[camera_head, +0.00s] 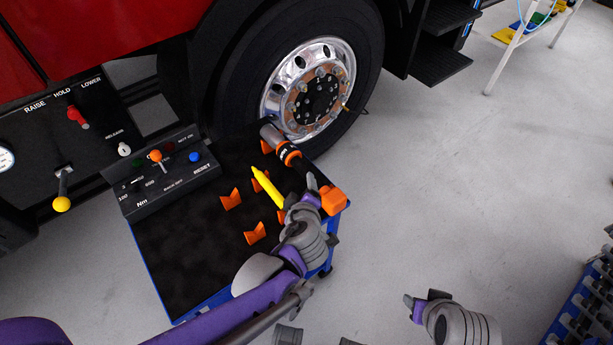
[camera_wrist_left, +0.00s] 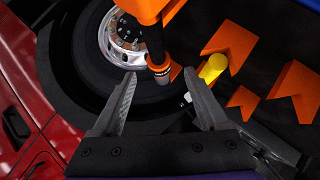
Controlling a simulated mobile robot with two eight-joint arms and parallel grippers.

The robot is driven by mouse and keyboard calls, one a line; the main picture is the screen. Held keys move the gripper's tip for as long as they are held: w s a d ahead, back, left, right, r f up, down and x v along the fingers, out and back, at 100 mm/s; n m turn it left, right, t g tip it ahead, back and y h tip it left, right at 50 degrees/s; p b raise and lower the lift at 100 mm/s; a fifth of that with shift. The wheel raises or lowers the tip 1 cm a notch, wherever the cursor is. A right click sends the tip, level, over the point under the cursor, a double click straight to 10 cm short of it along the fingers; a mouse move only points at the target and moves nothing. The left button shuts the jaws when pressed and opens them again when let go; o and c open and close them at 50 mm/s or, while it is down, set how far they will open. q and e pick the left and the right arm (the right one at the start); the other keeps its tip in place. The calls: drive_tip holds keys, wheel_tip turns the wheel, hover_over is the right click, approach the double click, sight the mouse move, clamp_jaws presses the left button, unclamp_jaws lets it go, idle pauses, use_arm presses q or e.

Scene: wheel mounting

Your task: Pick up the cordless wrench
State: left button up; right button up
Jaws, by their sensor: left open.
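The cordless wrench (camera_head: 289,154) lies at the far right edge of the black-topped trolley, its grey end toward the truck wheel and an orange band around its dark body. My left gripper (camera_head: 308,190) is over the near part of the wrench and hides some of it. In the left wrist view, the wrench (camera_wrist_left: 158,66) shows beyond and between the two spread, empty fingers (camera_wrist_left: 158,88). I cannot tell whether the fingers touch it. My right gripper (camera_head: 424,302) is low at the right over the floor, apart from the trolley; its jaw state is unclear.
A yellow pen-like tool (camera_head: 267,187) lies beside my left gripper among orange holders (camera_head: 231,199) on the trolley top (camera_head: 180,250). A control box (camera_head: 165,172) stands at the trolley's left. The truck wheel (camera_head: 312,90) is behind.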

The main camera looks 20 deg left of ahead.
sight(305, 172)
use_arm(q)
drive_tip(key=shift+n, duration=0.3)
drive_tip(key=x, duration=0.1)
drive_tip(key=b+x, duration=0.1)
drive_tip(key=x, duration=0.3)
drive_tip(key=shift+w+d+f, duration=0.1)
drive_tip(key=shift+w+d, duration=0.15)
drive_tip(key=shift+d, duration=0.05)
drive_tip(key=x, duration=0.1)
drive_tip(key=b+x, duration=0.1)
drive_tip(key=x, duration=0.1)
drive_tip(key=b+x, duration=0.1)
drive_tip(key=shift+w+d+f, duration=0.15)
drive_tip(key=shift+w+f, duration=0.15)
drive_tip(key=shift+w, duration=0.05)
drive_tip(key=shift+w+f, duration=0.25)
drive_tip(key=shift+w, duration=0.2)
clamp_jaws()
drive_tip(key=shift+r, duration=0.1)
